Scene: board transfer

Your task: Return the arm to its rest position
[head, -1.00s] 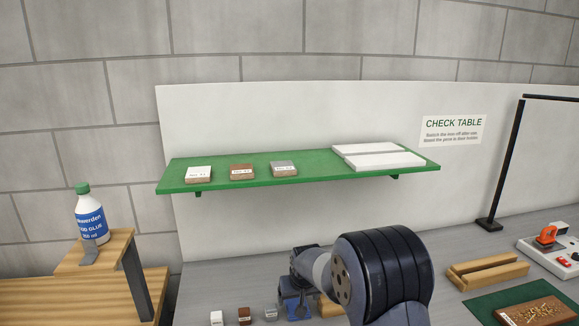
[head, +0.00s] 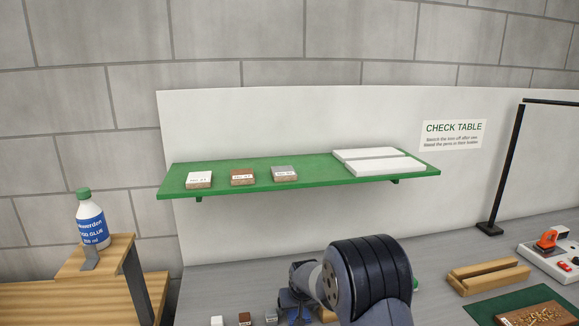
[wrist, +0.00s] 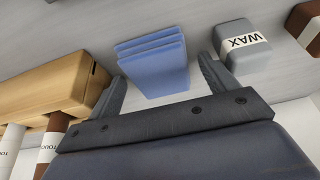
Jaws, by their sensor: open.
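My gripper (wrist: 163,76) is open in the wrist view, its two dark fingers spread apart with nothing held. A stack of blue folded or layered pieces (wrist: 152,68) shows beyond and between the fingers, apart from them as far as I can tell. In the head view my arm reaches over the grey table (head: 235,285) at the bottom centre. My gripper's fingers are not clear there.
A grey wax block (wrist: 242,48) is close by the right finger. A wooden holder (wrist: 50,92) with touch-up pens lies left. The green shelf (head: 330,174) carries sample blocks and white boards. A glue bottle (head: 92,220) stands left; a lamp post (head: 507,165) stands right.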

